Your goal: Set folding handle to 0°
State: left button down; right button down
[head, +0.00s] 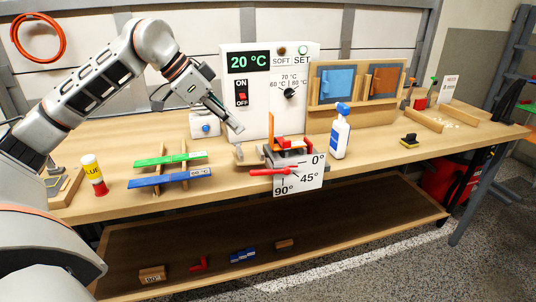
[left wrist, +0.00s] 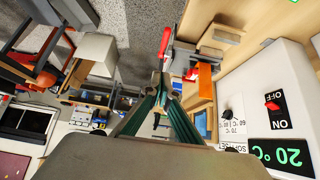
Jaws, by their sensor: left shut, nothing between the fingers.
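The folding handle (head: 268,171) is a red bar at the front edge of the bench, lying roughly level and reaching left from the white angle plate (head: 309,177). A red bar, apparently this handle, also shows in the left wrist view (left wrist: 164,42). My left gripper (head: 238,128) is shut and empty, above and left of the handle and apart from it; its fingertips show in the left wrist view (left wrist: 161,82). My right gripper is out of view.
A white heater box (head: 258,95) reading 20 °C stands just behind my left gripper. A blue-topped spray bottle (head: 340,135) stands right of the angle plate. Green and blue strips (head: 170,158) lie on wooden supports at left.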

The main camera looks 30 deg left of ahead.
pick_arm(q)
send_over(267, 170)
jog(key=s+a, duration=0.2)
jog(key=f, duration=0.7)
jog(key=shift+d+f+b, duration=0.2)
jog(key=shift+f+b, duration=0.15)
jog(key=shift+f, duration=0.05)
notch_tip(267, 170, down, 3)
jog(key=shift+r, duration=0.2)
jog(key=shift+s+a+f, duration=0.1)
jog(key=shift+f, duration=0.7)
